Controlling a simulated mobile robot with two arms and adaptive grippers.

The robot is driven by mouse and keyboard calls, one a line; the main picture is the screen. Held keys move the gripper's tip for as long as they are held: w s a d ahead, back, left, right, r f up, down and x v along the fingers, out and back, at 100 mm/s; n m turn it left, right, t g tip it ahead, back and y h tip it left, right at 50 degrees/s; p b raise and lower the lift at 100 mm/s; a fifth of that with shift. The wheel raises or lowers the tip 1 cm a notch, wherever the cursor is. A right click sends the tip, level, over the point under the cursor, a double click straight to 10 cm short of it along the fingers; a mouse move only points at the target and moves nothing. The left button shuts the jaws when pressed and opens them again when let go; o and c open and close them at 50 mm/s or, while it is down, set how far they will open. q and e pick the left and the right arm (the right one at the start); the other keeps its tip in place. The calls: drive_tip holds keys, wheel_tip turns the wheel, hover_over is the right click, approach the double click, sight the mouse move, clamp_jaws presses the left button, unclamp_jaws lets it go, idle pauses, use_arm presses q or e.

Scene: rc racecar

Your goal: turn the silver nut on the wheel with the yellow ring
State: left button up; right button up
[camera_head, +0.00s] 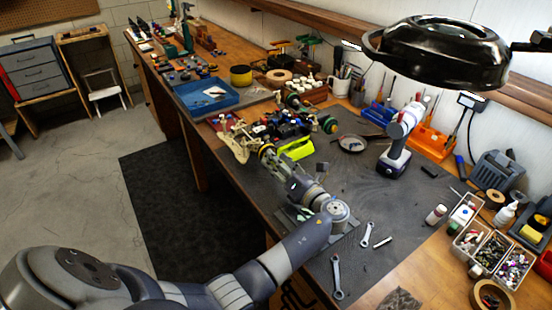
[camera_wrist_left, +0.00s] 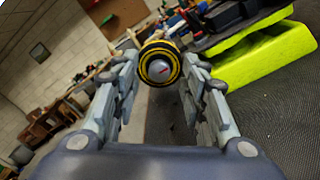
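The wheel with the yellow ring (camera_wrist_left: 160,64) is dark and faces me in the left wrist view, with the silver nut (camera_wrist_left: 158,70) at its centre. It sits on the near left corner of the RC car (camera_head: 287,124), which rests on a bright yellow-green stand (camera_head: 297,149) in the head view. My left gripper (camera_head: 268,156) points at this wheel. In the left wrist view its fingers (camera_wrist_left: 160,77) are apart, one on each side of the wheel, with visible gaps. I cannot tell whether the tips reach past the wheel's face. My right gripper is not in view.
A cordless drill (camera_head: 395,145) stands right of the car, near a small round dish (camera_head: 351,144). Wrenches (camera_head: 337,277) lie on the dark mat in front. A blue tray (camera_head: 207,97) is behind left. A black lamp (camera_head: 440,52) hangs above the right side.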

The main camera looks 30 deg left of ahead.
use_arm(q)
drive_tip(key=shift+w+a, duration=0.15)
drive_tip(key=shift+a, duration=0.2)
drive_tip(key=c, duration=0.9)
clamp_jaws()
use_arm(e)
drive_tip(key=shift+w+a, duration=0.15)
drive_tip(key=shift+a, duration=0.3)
